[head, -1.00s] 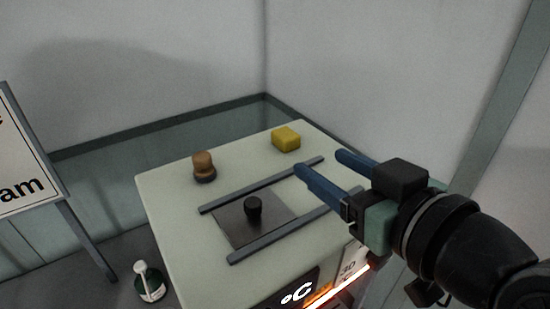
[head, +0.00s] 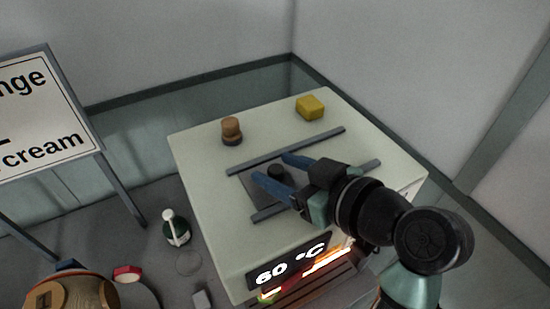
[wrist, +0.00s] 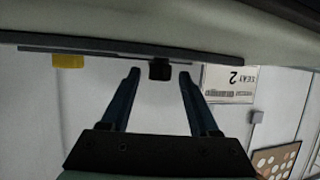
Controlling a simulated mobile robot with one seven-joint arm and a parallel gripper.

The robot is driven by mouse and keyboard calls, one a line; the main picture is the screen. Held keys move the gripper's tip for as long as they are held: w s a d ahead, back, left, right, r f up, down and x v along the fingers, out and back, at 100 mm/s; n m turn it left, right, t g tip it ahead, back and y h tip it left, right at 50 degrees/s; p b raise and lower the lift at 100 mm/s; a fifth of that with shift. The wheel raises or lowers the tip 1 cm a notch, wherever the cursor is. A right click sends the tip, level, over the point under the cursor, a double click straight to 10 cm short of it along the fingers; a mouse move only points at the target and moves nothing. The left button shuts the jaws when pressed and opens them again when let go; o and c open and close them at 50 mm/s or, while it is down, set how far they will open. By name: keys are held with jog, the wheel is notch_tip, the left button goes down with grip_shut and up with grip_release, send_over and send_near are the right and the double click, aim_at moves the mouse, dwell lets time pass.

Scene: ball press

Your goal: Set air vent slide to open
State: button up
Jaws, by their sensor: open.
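The air vent slide is a dark square plate (head: 262,197) with a black knob (head: 276,171), lying between two grey rails (head: 285,151) on top of a pale box-shaped unit (head: 205,160). The plate is at the left part of the rails. My gripper (head: 271,168) reaches in from the right with its blue fingers open. In the head view, the fingers are on either side of the knob. In the wrist view, the black knob (wrist: 159,70) shows between the open fingertips (wrist: 159,72), apart from both. The fingers and arm hide part of the plate and the near rail.
A brown-topped knob or stopper (head: 231,130) and a yellow block (head: 310,107) stand on the unit's top, beyond the rails.

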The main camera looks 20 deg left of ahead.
jog(key=shift+x, duration=0.8)
grip_shut()
dwell(0.9)
